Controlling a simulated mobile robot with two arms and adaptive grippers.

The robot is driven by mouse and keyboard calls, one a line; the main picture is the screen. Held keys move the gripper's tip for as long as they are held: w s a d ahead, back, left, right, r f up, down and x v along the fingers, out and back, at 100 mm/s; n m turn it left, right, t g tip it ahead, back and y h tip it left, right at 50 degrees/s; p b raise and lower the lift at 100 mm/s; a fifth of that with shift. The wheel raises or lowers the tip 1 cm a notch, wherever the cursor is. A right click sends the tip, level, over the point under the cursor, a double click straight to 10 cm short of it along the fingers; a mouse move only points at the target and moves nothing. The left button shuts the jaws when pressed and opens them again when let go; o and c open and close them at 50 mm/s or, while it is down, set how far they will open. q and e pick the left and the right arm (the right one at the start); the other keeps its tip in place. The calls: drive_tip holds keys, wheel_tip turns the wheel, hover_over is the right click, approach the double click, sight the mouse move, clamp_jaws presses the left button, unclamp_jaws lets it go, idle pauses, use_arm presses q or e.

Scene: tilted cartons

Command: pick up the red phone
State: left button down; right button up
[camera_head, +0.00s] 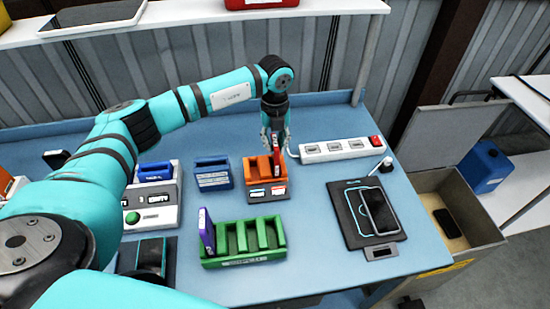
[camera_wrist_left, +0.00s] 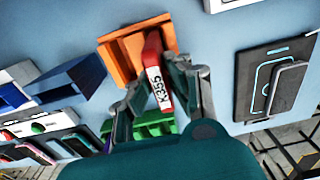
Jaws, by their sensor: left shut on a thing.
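The red phone (camera_head: 277,154) is upright between the fingers of my left gripper (camera_head: 276,140), over the orange rack (camera_head: 257,191) on the blue table. In the left wrist view the red phone (camera_wrist_left: 154,62), with a white label reading K355, sits between the two fingertips of the left gripper (camera_wrist_left: 162,88), which is shut on it. The orange rack (camera_wrist_left: 122,65) is just beyond it there. I cannot tell whether the phone's lower end is still inside the rack. My right gripper is not in view.
A green rack (camera_head: 245,259) holding a purple phone (camera_head: 207,232) stands in front. A blue holder (camera_head: 212,174) is left of the orange rack. A white power strip (camera_head: 340,149) and a dark pad (camera_head: 352,228) with a phone (camera_head: 379,211) are to the right. An open carton (camera_head: 478,238) stands beyond the table's right edge.

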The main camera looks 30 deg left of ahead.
use_arm(q)
drive_tip(key=shift+r, duration=0.15)
drive_tip(key=shift+w+r, duration=0.1)
drive_tip(key=shift+r, duration=0.2)
wheel_tip(320, 180, up, 9)
drive_tip(key=b, duration=0.3)
drive_tip(key=shift+b, duration=0.4)
drive_tip(key=shift+r, duration=0.15)
drive_tip(key=shift+r, duration=0.25)
drive_tip(key=shift+r+p, duration=0.5)
drive_tip(key=shift+p, duration=0.05)
wheel_tip(320, 180, up, 6)
drive_tip(key=p, duration=0.4)
drive_tip(key=shift+f, duration=0.15)
